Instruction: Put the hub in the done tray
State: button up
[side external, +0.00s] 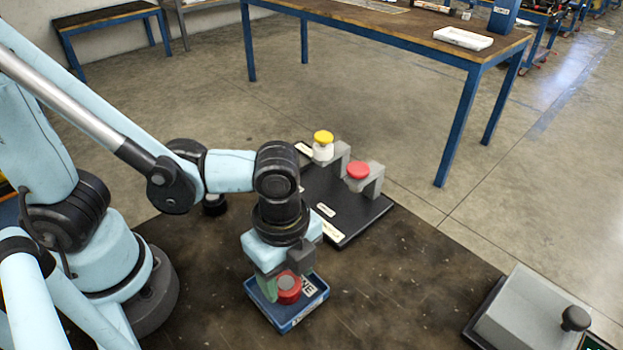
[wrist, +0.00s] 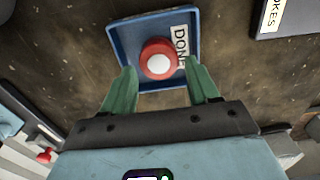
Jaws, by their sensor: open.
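The hub looks to be a red round piece with a white centre (wrist: 158,60), sitting in the blue done tray (wrist: 123,35) beside its white DONE label. In the side view the red hub (side external: 289,290) shows in the tray (side external: 290,326) under my gripper (side external: 281,287). In the wrist view my gripper (wrist: 159,72) is open. Its two green fingers stand apart, one on each side of the hub's near part. I cannot tell whether either finger touches it. In the side view the gripper body hides part of the tray.
A black board (side external: 345,212) behind the tray has grey brackets, with a yellow-topped piece (side external: 323,140) and a red-topped piece (side external: 358,171). A grey box with a black knob (side external: 528,312) stands at right. The dark tabletop between tray and box is clear.

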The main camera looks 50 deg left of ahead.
aim_at(288, 284)
notch_tip(288, 284, up, 10)
jog(key=w+a+n+t, duration=0.3)
jog(key=w+a+n, duration=0.1)
jog(key=a+n, duration=0.4)
jog(key=w+a+n+t, duration=0.4)
jog(key=a+n, duration=0.4)
jog(key=n, duration=0.2)
jog(key=shift+w+a+r, duration=0.2)
jog(key=shift+w+a, duration=0.1)
jog(key=shift+w, duration=0.15)
dwell(0.5)
